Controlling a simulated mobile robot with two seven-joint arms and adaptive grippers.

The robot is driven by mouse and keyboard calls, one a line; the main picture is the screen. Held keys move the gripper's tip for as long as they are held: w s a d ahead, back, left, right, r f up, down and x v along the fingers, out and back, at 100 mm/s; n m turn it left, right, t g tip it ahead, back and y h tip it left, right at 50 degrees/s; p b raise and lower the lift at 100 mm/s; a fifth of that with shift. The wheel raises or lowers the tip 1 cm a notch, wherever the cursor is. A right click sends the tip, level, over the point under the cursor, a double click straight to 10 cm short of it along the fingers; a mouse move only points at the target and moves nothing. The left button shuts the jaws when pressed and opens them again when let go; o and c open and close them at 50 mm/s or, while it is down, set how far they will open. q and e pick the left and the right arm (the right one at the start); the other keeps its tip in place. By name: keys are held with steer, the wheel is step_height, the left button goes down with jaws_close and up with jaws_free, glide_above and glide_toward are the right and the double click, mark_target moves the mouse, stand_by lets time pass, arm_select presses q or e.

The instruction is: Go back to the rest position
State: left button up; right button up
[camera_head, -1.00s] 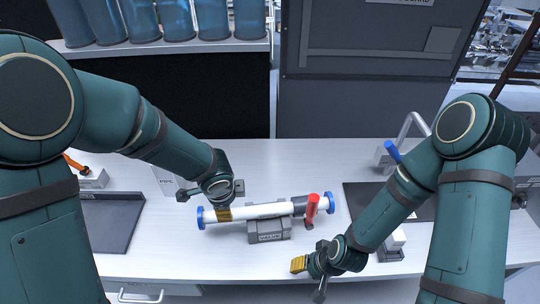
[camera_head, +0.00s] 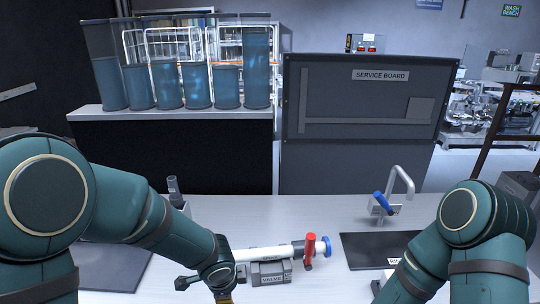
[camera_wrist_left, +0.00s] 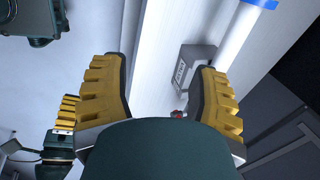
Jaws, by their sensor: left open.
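The white pipe (camera_head: 262,253) with a blue end cap (camera_head: 320,246) and a red valve handle (camera_head: 310,247) lies on a grey block marked VALVE (camera_head: 270,273). My left gripper (camera_head: 224,298) is at the bottom edge of the head view, partly cut off, near the pipe's left end. In the left wrist view its yellow-padded fingers (camera_wrist_left: 160,88) stand wide apart with nothing between them; the pipe (camera_wrist_left: 238,38) and block (camera_wrist_left: 198,62) are beyond them. My right gripper's yellow pad (camera_wrist_left: 66,115) shows at the left of that view; its jaw opening is unclear.
A dark mat (camera_head: 362,252) and a tap with a blue handle (camera_head: 383,203) are on the right of the white bench (camera_head: 250,210). Another dark mat (camera_head: 112,268) is at left. Behind stand blue-filled cylinders (camera_head: 197,88) on a shelf and a service board (camera_head: 365,98).

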arm_select(q)
steer(key=s+f+n+h+b, duration=0.2)
steer(key=s+f+n+b, duration=0.2)
steer(key=f+n, duration=0.5)
steer(key=s+f+n+g+h+b, duration=0.1)
steer(key=s+f+n+b, duration=0.4)
steer(key=f, duration=1.1)
steer(key=s+n, duration=0.3)
steer(key=n, duration=0.1)
steer(key=shift+d+f+n+g+h, duration=0.25)
steer(key=shift+f+n+g+h, duration=0.05)
steer(key=shift+f+h, duration=0.1)
arm_select(e)
step_height(320, 180, down, 10)
steer(key=shift+a+f, duration=0.25)
